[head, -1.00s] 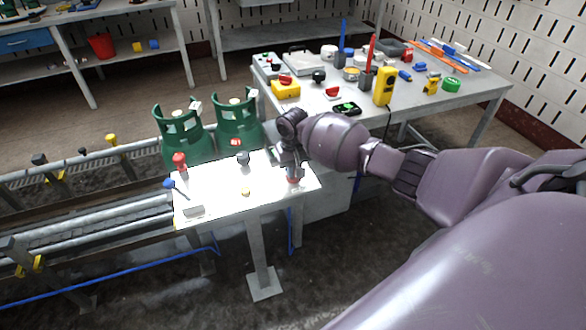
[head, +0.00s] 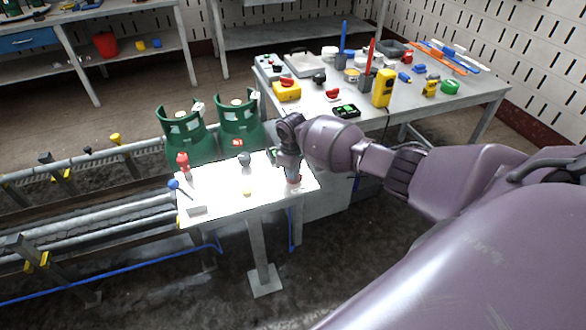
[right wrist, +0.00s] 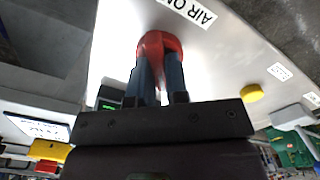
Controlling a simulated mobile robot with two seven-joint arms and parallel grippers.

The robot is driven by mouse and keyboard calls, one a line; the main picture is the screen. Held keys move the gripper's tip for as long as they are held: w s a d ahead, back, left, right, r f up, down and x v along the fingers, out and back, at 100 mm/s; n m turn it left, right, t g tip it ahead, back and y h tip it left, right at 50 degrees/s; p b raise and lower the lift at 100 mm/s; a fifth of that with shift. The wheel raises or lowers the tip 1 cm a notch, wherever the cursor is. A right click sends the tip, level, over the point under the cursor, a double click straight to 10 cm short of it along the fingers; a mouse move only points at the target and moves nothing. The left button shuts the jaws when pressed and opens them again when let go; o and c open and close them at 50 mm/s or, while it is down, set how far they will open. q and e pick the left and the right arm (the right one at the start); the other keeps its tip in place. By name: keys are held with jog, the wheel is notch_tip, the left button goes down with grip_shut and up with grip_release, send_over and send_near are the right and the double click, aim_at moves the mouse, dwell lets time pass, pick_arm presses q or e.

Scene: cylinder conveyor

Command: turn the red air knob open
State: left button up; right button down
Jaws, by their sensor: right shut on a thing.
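The red air knob (right wrist: 158,42) is on the white panel table, beside a label that reads "AIR ON" in part. In the head view the knob (head: 293,181) shows only as a bit of red under my right gripper. My right gripper (right wrist: 160,75) points at the panel with its two fingers closed on the knob's grip, one on each side. My wrist hides most of the knob in the head view. My left gripper is in neither view.
A cluttered workbench (head: 430,110) stands at the back right.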

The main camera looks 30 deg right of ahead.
jog(key=n, duration=0.4)
jog(key=shift+n, duration=0.3)
jog(key=n, duration=0.5)
jog(key=shift+s+a+n, duration=0.1)
jog(key=shift+s+n, duration=0.05)
jog(key=shift+n, duration=0.15)
jog(key=c, duration=1.1)
grip_release()
notch_tip(320, 180, up, 9)
jog(key=shift+r+p, duration=0.15)
jog(key=shift+p, duration=0.75)
jog(key=shift+r, duration=0.75)
